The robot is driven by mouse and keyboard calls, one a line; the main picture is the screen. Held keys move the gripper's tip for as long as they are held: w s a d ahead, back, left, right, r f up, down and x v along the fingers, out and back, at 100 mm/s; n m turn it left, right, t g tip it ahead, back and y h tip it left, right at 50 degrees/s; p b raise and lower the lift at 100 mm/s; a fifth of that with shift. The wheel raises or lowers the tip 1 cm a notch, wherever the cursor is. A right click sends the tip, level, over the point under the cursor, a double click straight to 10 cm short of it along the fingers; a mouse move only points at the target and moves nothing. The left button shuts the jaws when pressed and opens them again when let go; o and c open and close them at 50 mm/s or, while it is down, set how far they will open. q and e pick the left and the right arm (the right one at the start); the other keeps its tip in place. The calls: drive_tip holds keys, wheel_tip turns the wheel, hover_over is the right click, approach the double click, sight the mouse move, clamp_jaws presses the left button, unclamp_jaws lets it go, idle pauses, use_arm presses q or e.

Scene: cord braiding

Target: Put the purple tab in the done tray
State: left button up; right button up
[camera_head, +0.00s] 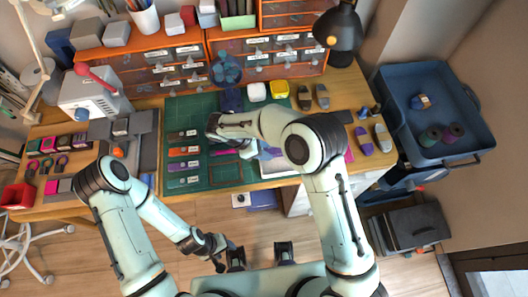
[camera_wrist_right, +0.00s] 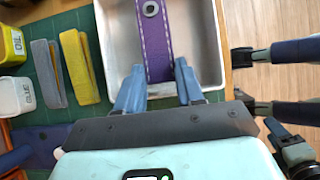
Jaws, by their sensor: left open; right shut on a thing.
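The purple tab (camera_wrist_right: 158,45) has pale stitching and a metal eyelet. In the right wrist view it lies lengthwise over the white tray (camera_wrist_right: 103,25), inside its walls. My right gripper (camera_wrist_right: 158,85) is shut on its near end, with a blue finger at each side. I cannot tell whether the tab touches the tray floor. In the head view my right arm covers most of this spot, and only part of the white tray (camera_head: 268,168) shows. My left gripper (camera_head: 220,264) is open and empty, low over the floor in front of the table.
A green mat (camera_head: 205,178) with several coloured strips lies left of the tray. A yellow box (camera_head: 279,89) and a white pot (camera_head: 257,91) stand behind. A blue bin (camera_head: 400,120) with spools is at the right. Orange drawers (camera_head: 180,62) line the back.

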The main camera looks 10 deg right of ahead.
drive_tip(key=shift+f, duration=1.2)
drive_tip(key=shift+f, duration=0.2)
drive_tip(key=o, duration=0.9)
drive_tip(key=shift+r, duration=0.1)
drive_tip(key=shift+a+r, duration=0.15)
drive_tip(key=shift+r, duration=0.15)
drive_tip(key=v, duration=1.1)
drive_tip(key=shift+a+r+p, duration=0.15)
drive_tip(key=shift+r+p, duration=0.1)
drive_tip(key=shift+p, duration=0.15)
